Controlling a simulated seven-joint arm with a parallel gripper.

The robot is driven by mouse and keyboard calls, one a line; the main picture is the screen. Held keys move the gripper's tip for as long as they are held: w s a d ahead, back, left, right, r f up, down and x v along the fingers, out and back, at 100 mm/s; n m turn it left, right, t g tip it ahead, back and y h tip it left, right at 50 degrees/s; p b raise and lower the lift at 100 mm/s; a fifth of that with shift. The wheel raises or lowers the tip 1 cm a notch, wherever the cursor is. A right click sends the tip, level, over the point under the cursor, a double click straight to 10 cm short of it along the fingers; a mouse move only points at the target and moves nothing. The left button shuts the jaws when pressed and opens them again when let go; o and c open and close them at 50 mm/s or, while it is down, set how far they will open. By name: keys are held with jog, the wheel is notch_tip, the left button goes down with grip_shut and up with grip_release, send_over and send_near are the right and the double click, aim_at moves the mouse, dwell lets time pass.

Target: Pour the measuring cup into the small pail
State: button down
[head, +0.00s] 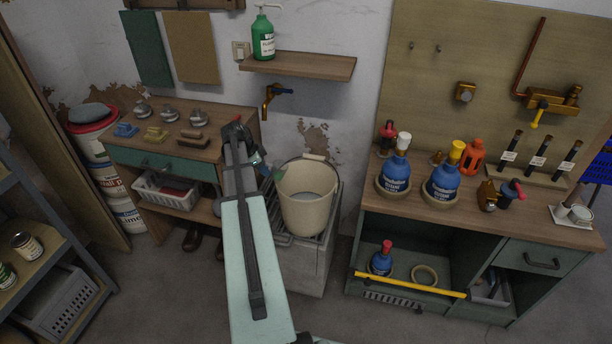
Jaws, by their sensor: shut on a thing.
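The small pail (307,213) is cream-coloured and stands upright on a slatted grey stand in the middle of the head view. A greyish surface shows inside it. My gripper (262,166) is at the pail's left rim, partly hidden behind my own arm. It is shut on a small greenish, see-through thing (278,173), which looks like the measuring cup. This cup looks tilted beside or over the pail's left rim. I cannot tell whether it touches the rim or whether anything is in it or flowing from it.
A brass tap (272,97) is on the wall above the pail, under a shelf (300,66) with a green pump bottle (263,38). A workbench (470,215) with blue bottles stands right.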

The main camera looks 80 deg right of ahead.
aim_at(278, 161)
jog(key=shift+s+d+f+t+y, duration=0.1)
jog(key=shift+s+d+t+y, duration=0.35)
jog(key=shift+s+t, duration=0.4)
jog(key=shift+s+d+f+t+y, duration=0.1)
jog(key=shift+s+d+t+y, duration=0.3)
jog(key=shift+s+t, duration=0.4)
jog(key=shift+s+d+r+m+t+y, duration=0.2)
jog(key=shift+s+r+t+y, duration=0.15)
jog(key=shift+r+t, duration=0.25)
jog(key=shift+s+d+r+m+t+y, duration=0.1)
jog(key=shift+s+d+r+t+y, duration=0.1)
jog(key=shift+s+r+t+y, duration=0.25)
jog(key=shift+r, duration=0.15)
jog(key=shift+s+d+r+t+y+p, duration=0.3)
jog(key=shift+s+r+t, duration=0.1)
jog(key=shift+t, duration=0.4)
jog(key=shift+s+d+r+t+y+p, duration=0.15)
jog(key=shift+s+r+t+y+p, duration=0.2)
jog(key=shift+t, duration=0.45)
jog(key=s+d+r+m+t+y+p, duration=0.1)
jog(key=s+d+t+y, duration=0.3)
jog(key=s+t, duration=0.6)
jog(key=shift+d+m+t+y, duration=0.3)
jog(key=shift+d+t, duration=0.2)
jog(key=shift+t, duration=0.2)
